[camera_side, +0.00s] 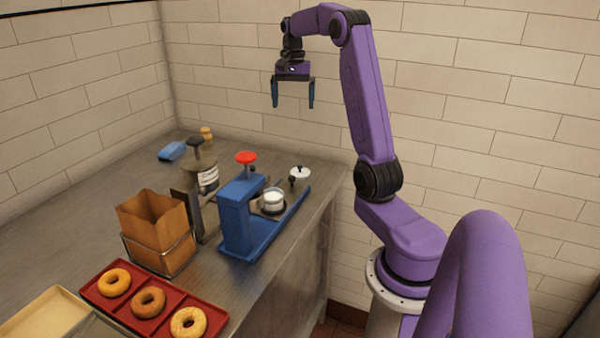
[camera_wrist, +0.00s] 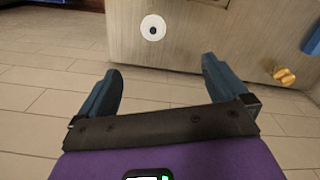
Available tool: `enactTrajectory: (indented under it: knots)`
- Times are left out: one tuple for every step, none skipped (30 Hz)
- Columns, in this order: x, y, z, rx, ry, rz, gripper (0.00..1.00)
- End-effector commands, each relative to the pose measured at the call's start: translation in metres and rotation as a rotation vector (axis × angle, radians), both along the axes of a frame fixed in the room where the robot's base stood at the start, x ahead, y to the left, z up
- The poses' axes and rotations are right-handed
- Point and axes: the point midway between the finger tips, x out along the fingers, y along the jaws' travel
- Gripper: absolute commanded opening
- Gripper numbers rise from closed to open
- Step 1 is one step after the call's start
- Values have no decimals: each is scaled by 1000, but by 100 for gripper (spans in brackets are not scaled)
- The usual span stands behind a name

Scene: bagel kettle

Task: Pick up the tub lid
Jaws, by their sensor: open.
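A white round lid with a dark knob, which I take to be the tub lid (camera_side: 300,172), lies on the counter near the far end of the blue press. It also shows near the top of the wrist view (camera_wrist: 146,22). A small white tub (camera_side: 273,201) sits in the blue press. My gripper (camera_side: 293,106) is open and empty, fingers pointing down, high above the counter's back edge and well above the lid. In the wrist view my gripper (camera_wrist: 161,68) has its fingers wide apart, with the lid beyond them.
The blue press (camera_side: 238,218) with a red knob stands beside the lid. A labelled canister (camera_side: 207,178), paper bag (camera_side: 155,230) and red tray (camera_side: 168,325) of bagels lie further left. A small tan object (camera_wrist: 285,76) is at the wrist view's right. The tiled wall is behind.

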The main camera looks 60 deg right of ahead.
Motion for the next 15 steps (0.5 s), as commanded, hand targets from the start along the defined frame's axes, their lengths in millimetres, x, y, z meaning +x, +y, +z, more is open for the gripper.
enactTrajectory:
  knots:
    - [-5, -11, -2, 0, 0, -36, 100]
    - [-7, -16, -2, 1, 0, -54, 100]
    - [-11, -23, -4, 2, 2, -77, 100]
    - [-13, -28, -4, 2, 2, -94, 100]
    - [-12, -25, -11, 4, 4, -87, 100]
    - [-12, -24, -18, 4, 4, -84, 100]
    - [-12, -24, -22, 3, 3, -84, 100]
    - [-12, -24, -27, 3, 3, -84, 100]
    - [-12, -24, -31, 2, 3, -84, 100]
    - [-12, -24, -37, 3, 4, -83, 100]
    - [-12, -24, -42, 4, 4, -83, 100]
    - [-12, -24, -47, 2, 3, -82, 100]
    - [-12, -24, -49, 2, 3, -82, 100]
    - [-12, -24, -52, 2, 3, -82, 100]
    - [-11, -24, -54, 2, 2, -82, 100]
